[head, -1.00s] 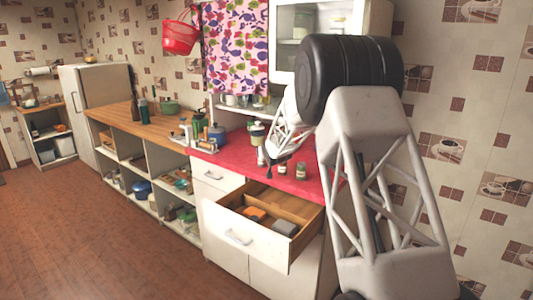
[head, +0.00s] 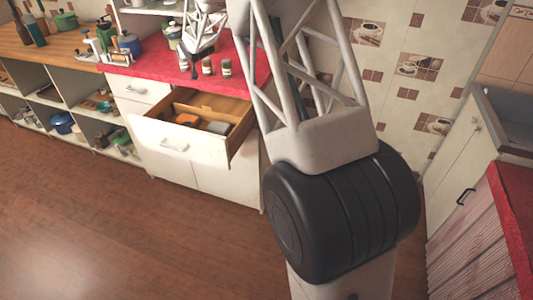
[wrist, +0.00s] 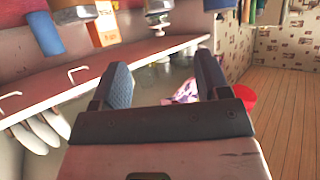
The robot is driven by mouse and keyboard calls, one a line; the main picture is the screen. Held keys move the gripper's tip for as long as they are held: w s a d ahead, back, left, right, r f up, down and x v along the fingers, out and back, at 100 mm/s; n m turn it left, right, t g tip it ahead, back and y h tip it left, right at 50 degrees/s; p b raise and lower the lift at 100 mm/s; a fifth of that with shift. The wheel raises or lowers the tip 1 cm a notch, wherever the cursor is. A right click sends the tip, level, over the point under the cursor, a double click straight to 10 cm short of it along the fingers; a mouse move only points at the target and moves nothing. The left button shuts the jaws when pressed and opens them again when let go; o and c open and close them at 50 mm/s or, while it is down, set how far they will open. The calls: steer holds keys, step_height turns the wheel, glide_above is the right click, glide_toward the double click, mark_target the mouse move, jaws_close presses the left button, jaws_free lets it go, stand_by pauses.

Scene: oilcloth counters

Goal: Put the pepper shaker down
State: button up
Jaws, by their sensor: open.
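Small shakers with dark lids stand upright in a row on the red counter (head: 150,68) in the head view: a middle one (head: 207,67) and a right one (head: 226,67). A third small pale one (head: 183,62) stands at the left, partly hidden by my gripper. I cannot tell which is the pepper shaker. My gripper (head: 194,72) is over the counter just left of the middle shaker. In the wrist view my gripper (wrist: 163,70) has its two blue-grey fingers wide apart, with nothing held between them.
An open drawer (head: 188,148) with grey and orange things inside juts out below the counter. Bottles and a blue pot (head: 129,44) stand at the counter's left. A red bucket (wrist: 245,97) shows in the wrist view. The wooden floor is clear.

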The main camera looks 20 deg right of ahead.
steer(key=s+d+r+m+g+h, duration=0.1)
steer(key=s+r+g, duration=0.35)
steer(key=s, duration=1.35)
steer(key=s+d+r+g+h, duration=0.1)
steer(key=s+r, duration=0.6)
steer(key=s, duration=1)
steer(key=s+f+g, duration=0.2)
steer(key=s, duration=1.8)
steer(key=s+a+f+g, duration=0.1)
steer(key=s+f+g, duration=0.2)
steer(key=s, duration=1.7)
steer(key=shift+s+a+f+y, duration=0.15)
steer(key=shift+f+y, duration=0.2)
steer(key=shift+y, duration=0.05)
steer(key=shift+o, duration=0.5)
